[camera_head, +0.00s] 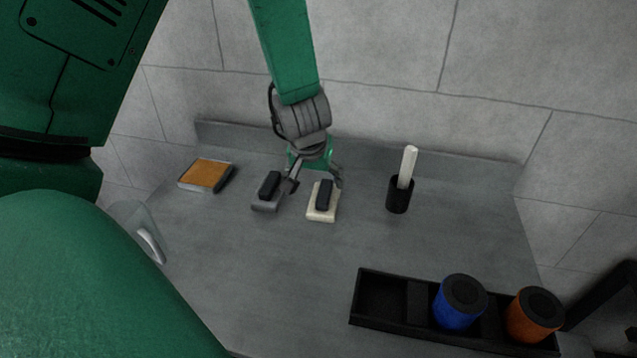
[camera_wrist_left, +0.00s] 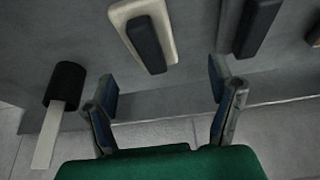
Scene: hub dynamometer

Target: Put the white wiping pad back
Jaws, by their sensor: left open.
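The white wiping pad (camera_head: 315,214) lies flat on the grey worktop, with a black grip block on top. My left gripper (camera_head: 315,183) is open and empty just behind and above it, at the wall side, with its arm coming from above. In the left wrist view the white pad (camera_wrist_left: 119,15) shows at the top, beyond the spread fingertips of the gripper (camera_wrist_left: 163,80) and apart from them. A grey pad (camera_head: 262,206) with a similar black block lies just left of the white one. My right gripper is not in view.
An orange-topped pad or tray (camera_head: 207,175) lies at the back left. A black cup (camera_head: 399,198) with a white stick stands to the right. A black rack (camera_head: 381,325) holds a blue and an orange cylinder, its left slot empty. The worktop's middle is clear.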

